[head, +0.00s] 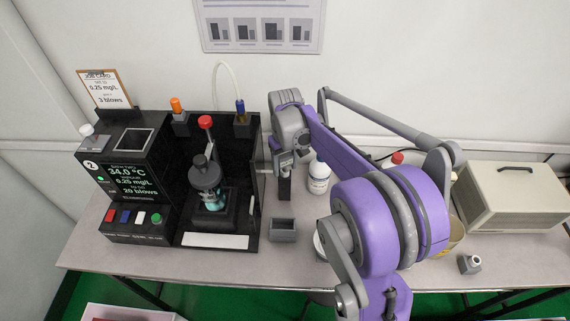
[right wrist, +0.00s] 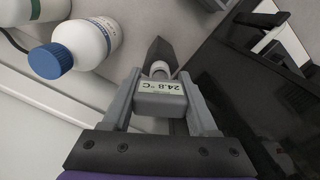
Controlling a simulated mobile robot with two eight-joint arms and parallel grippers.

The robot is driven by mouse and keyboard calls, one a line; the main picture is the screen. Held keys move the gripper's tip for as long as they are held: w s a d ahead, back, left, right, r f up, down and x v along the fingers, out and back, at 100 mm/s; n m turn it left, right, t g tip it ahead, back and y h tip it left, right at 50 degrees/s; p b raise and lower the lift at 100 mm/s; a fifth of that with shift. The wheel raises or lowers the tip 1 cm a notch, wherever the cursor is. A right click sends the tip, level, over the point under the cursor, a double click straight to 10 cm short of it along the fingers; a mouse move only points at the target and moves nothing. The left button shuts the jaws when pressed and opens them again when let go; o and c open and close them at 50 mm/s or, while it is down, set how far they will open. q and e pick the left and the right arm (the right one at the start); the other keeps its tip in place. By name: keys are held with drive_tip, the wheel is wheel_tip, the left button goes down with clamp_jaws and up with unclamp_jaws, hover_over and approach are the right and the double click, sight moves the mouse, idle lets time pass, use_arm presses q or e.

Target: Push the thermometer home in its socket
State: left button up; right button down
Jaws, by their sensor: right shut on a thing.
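My right gripper (right wrist: 160,100) is shut on the thermometer (right wrist: 160,100), a small grey block whose display reads 24.8 °C. A pale round part (right wrist: 160,68) sticks out of its far end towards a dark, angular post (right wrist: 158,50). I cannot tell whether it is inside the post or only in front of it. In the head view my right gripper (head: 290,160) is above this dark upright post (head: 285,188), to the right of the black tester (head: 130,190). The thermometer is hidden by the gripper there. My left gripper is not in view.
An open grey box (head: 283,229) stands in front of the post. A white bottle (head: 319,178) is close on the right; a blue-capped bottle (right wrist: 75,47) shows in the wrist view. The tester's black wall is close on the left. A beige case (head: 512,195) stands far right.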

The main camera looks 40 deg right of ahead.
drive_tip(key=shift+c, duration=0.5)
unclamp_jaws()
drive_tip(key=shift+r, duration=0.1)
wheel_tip(320, 180, up, 11)
drive_tip(key=shift+f+p, duration=0.15)
drive_tip(key=shift+p, duration=0.25)
drive_tip(key=shift+s+f, duration=0.1)
